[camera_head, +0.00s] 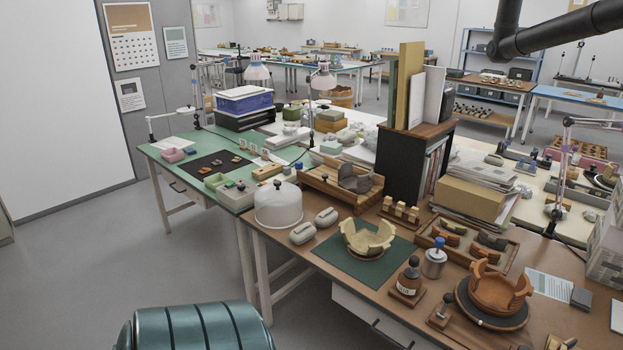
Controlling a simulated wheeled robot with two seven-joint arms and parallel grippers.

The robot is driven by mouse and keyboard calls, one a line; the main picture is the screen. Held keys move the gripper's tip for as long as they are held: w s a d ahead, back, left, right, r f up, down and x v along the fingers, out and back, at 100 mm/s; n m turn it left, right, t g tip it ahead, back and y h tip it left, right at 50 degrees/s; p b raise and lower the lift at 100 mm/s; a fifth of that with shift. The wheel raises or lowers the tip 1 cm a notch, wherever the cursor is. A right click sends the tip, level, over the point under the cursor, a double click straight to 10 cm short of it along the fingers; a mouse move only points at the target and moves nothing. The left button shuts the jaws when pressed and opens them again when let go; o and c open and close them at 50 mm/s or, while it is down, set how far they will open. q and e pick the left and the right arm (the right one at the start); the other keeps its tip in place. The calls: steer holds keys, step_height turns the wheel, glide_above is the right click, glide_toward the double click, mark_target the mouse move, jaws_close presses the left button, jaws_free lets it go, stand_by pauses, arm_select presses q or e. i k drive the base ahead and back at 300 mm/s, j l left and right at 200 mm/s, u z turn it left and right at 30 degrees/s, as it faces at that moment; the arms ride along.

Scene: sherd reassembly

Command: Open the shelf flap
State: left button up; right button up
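A small dark shelf cabinet (404,162) with a brown top stands near the middle of the joined worktables. Its broad dark face towards me is plain. Its right side shows a row of upright books or folders (435,168). I cannot make out which part is a flap or whether one is open. A taller blue open shelf rack (502,97) with boxes stands against the back wall; no flap shows on it. Neither of my grippers is in view.
The brown table (312,268) carries a pale bowl of sherds (367,240), an orange-brown pot (496,292) and a white dome (278,208). Boards stand on the cabinet; papers and a box (470,198) sit right of it. A teal ribbed object (195,328) is at the bottom. Left floor is clear.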

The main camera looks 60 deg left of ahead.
mark_target(352, 197)
steer(key=u, duration=2.2)
steer(key=i+l, duration=0.25)
steer(key=i, duration=0.15)
steer(key=i+l, duration=0.2)
steer(key=i, duration=0.25)
steer(key=i+l, duration=0.25)
steer(key=i, duration=0.15)
